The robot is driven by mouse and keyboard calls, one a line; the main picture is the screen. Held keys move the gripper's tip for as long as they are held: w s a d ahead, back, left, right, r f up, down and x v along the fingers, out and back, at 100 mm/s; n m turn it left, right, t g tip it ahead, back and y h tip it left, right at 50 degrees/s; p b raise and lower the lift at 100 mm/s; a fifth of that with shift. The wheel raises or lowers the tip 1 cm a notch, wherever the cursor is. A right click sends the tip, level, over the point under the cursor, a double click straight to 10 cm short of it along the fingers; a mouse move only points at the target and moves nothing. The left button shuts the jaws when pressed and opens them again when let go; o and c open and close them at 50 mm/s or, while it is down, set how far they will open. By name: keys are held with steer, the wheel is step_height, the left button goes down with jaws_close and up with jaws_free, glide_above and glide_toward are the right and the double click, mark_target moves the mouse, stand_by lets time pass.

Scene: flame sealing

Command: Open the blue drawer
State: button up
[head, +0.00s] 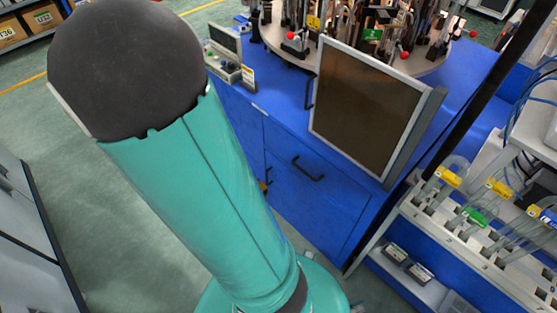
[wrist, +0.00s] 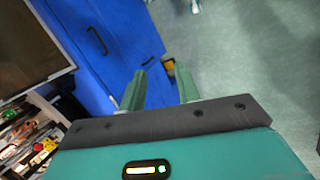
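The blue cabinet (head: 240,118) stands in the middle of the head view, with several shut front panels. One wide panel, which looks like the blue drawer (head: 315,205), has a black bar handle (head: 308,170). A handle also shows on a blue panel (wrist: 118,28) in the wrist view, at upper left (wrist: 97,41). I cannot tell for certain which panel is the drawer. My gripper (wrist: 159,82) is open and empty in the wrist view, its two green fingers apart and pointing toward the cabinet's lower edge and the floor. It is hidden in the head view.
A dark framed screen (head: 367,105) and a round table of tools (head: 390,62) stand above the cabinet. A rack with glass tubes (head: 480,225) is at right. A small yellow object (wrist: 168,66) is beside the cabinet. Green floor (head: 120,190) is open at left.

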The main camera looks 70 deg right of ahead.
steer(key=d+f+m+g, duration=0.2)
steer(key=d+f+g, duration=0.2)
steer(key=d+f, duration=0.3)
steer(key=m+g+h, duration=0.4)
steer(key=m+g, duration=0.1)
steer(key=g, duration=0.5)
glide_toward(303, 170)
steer(key=x, duration=1)
steer(key=shift+f, duration=0.3)
jaws_close()
